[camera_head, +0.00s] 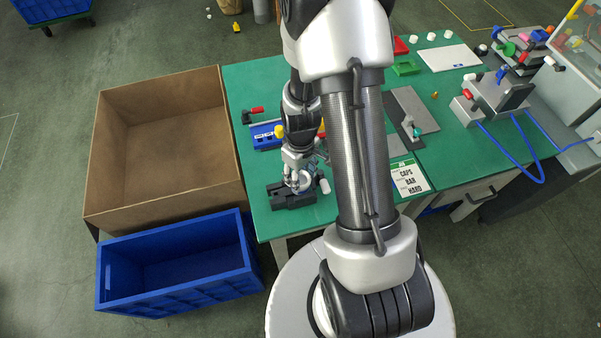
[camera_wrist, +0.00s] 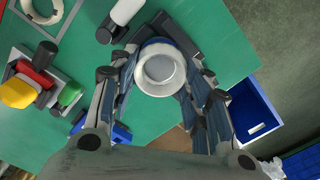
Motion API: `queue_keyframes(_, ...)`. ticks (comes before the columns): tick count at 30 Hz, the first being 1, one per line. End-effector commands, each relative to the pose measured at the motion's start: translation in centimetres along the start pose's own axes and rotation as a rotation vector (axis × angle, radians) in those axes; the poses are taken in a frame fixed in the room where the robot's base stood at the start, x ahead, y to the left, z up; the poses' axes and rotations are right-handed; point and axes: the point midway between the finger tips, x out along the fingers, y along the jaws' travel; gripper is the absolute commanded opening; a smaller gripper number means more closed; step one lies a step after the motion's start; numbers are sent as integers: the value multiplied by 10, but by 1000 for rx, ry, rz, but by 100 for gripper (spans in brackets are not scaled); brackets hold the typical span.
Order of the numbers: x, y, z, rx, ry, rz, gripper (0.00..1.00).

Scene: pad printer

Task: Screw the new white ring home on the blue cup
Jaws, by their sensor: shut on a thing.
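The white ring (camera_wrist: 160,90) sits on top of the blue cup (camera_wrist: 156,41) in the wrist view. Only a blue edge of the cup shows beyond the ring, so how deep the ring sits cannot be told. My gripper (camera_wrist: 161,72) is shut on the white ring, one finger on each side, pointing down at it. The cup appears to stand in a dark clamp (camera_wrist: 185,20) on the green table. In the head view my gripper (camera_head: 299,180) is above this dark clamp (camera_head: 290,199) at the table's near left corner; my arm hides part of it.
A white-handled lever (camera_wrist: 127,10) stands close beside my fingers. Another pale ring (camera_wrist: 40,18) lies at upper left. A cardboard box (camera_head: 160,190) and blue crate (camera_head: 180,285) flank the green table (camera_head: 240,90).

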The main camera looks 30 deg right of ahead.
Motion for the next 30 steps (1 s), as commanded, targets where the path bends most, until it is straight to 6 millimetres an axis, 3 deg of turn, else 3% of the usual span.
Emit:
queue_keyframes(24,10,0,0,0,0,0,15)
queue_keyframes(25,10,0,0,0,0,0,45)
queue_keyframes(30,9,0,0,0,0,0,54)
